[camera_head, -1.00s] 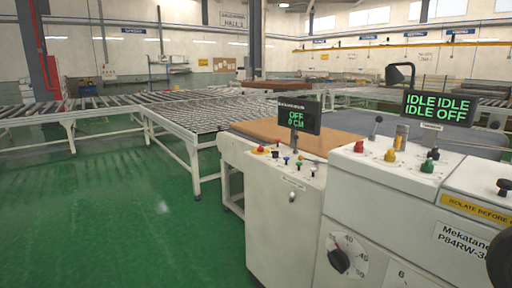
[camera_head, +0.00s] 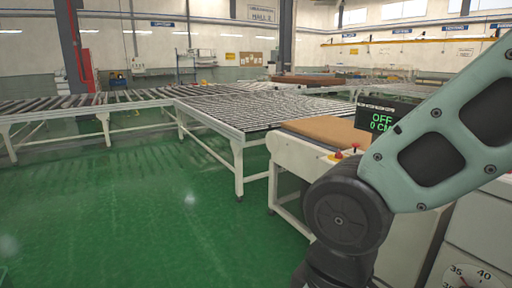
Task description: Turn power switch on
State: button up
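A red knob (camera_head: 355,147) and a yellow-and-red button (camera_head: 336,156) show at the cabinet's far left edge. My pale green arm link and dark joint cover most of the panel, so its other controls are hidden. I cannot tell which control is the power switch. My gripper is out of view.
A dial (camera_head: 476,277) is cut off at the bottom right. The green floor (camera_head: 150,210) at left is open.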

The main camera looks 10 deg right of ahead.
aim_at(338, 155)
jog(key=i+j+u, duration=0.3)
jog(key=i, duration=0.3)
jog(key=i+u, duration=0.25)
jog(key=i, duration=0.3)
jog(key=i+z, duration=1)
jog(key=z, duration=0.15)
jog(key=i+z, duration=0.4)
jog(key=z, duration=0.25)
